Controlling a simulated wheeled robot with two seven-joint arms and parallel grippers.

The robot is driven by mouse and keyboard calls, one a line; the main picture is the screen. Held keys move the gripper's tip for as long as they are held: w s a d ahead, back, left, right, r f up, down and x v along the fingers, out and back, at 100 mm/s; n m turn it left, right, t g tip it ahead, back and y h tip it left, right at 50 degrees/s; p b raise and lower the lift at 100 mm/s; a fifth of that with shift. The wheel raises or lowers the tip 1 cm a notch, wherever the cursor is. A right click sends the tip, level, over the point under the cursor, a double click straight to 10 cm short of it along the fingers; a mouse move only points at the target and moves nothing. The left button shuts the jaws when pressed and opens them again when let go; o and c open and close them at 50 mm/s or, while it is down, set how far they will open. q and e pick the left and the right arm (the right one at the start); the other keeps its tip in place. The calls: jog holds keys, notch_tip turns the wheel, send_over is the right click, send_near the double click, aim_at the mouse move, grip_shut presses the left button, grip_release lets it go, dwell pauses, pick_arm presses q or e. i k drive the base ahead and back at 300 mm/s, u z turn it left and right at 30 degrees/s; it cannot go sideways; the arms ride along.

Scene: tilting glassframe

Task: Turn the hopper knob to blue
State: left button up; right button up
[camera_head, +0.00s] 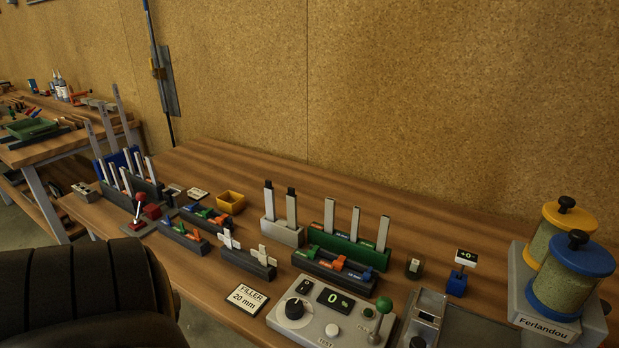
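The grey hopper stand (530,322), labelled "Ferlandou", is at the right end of the bench. It carries two clear canisters of greenish grains. The yellow-lidded canister (543,242) stands behind the blue-lidded canister (559,289). Each lid has a black knob on top: one on the yellow lid (566,203) and one on the blue lid (578,239). I cannot tell which knob is the hopper knob or which way it points; the lower front of the stand is cut off. Neither of my grippers is in view.
A control box (332,321) with a black dial, "0" display and green ball lever stands left of the hopper. A blue-based sign (457,286) stands close by. Racks of upright bars (347,245) fill the bench middle. A large dark rounded shape covers the lower left.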

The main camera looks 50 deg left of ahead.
aim_at(294, 308)
jog(key=u, duration=1.55)
